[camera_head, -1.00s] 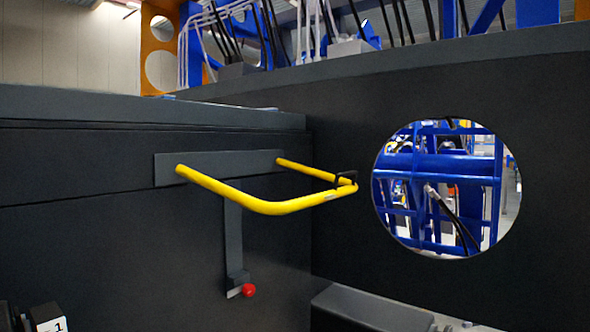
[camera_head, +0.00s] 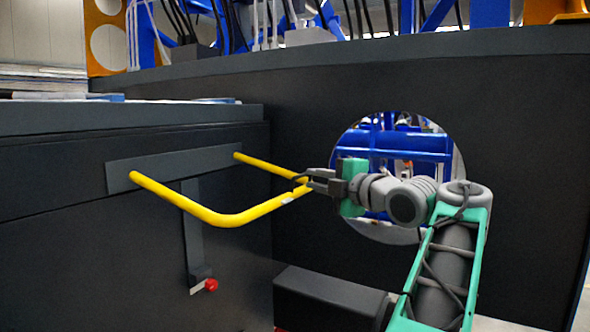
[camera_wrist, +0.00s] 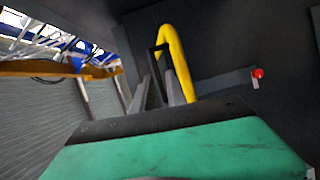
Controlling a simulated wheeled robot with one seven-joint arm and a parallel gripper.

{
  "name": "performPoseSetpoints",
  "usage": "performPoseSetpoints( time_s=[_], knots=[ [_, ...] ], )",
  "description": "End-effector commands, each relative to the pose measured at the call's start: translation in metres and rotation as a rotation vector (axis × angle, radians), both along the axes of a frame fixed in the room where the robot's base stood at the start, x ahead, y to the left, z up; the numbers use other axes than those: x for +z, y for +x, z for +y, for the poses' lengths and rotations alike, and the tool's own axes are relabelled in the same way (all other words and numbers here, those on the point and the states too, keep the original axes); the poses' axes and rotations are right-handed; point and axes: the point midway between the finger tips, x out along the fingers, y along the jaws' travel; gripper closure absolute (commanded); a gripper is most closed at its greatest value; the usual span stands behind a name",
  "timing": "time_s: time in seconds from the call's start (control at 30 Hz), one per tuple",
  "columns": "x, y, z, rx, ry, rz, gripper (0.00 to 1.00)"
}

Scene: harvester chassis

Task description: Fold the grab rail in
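The yellow grab rail (camera_head: 230,218) sticks out level from a dark mounting plate (camera_head: 170,165) on the dark wall; it is also in the wrist view (camera_wrist: 180,62). A black loop (camera_head: 299,181) sits on its outer right corner. My gripper (camera_head: 312,181) is at that corner, its two fingers apart. In the wrist view the black loop (camera_wrist: 153,60) stands between or just beyond the fingertips; I cannot tell whether they touch it. A red knob (camera_head: 211,285) sits at the foot of a vertical bar (camera_head: 194,235) below the plate.
A dark wall with a round opening (camera_head: 440,175) stands behind my arm, with blue framework beyond. A dark box-shaped ledge (camera_head: 325,298) lies low beneath my arm. The space under the rail looks clear.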

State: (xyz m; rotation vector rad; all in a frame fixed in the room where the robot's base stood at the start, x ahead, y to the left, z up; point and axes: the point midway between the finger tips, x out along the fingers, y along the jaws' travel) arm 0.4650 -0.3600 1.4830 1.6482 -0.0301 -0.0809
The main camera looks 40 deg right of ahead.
Motion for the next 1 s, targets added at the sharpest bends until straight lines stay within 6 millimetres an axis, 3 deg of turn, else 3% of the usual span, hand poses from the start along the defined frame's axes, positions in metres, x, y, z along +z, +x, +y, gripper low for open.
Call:
performPoseSetpoints(
  time_s=[0.17,0.4,0.57,0.87,1.0],
  knots=[
    [0.010,0.005,0.005,0.023,-0.086,-0.022,0.82],
    [0.012,0.051,0.005,0.028,-0.083,-0.020,0.82],
    [0.010,0.072,0.002,0.023,-0.083,-0.020,0.82],
    [0.007,0.077,0.001,0.020,-0.084,-0.020,0.82],
    [0.007,0.077,0.001,0.020,-0.084,-0.020,0.94]
  ],
)
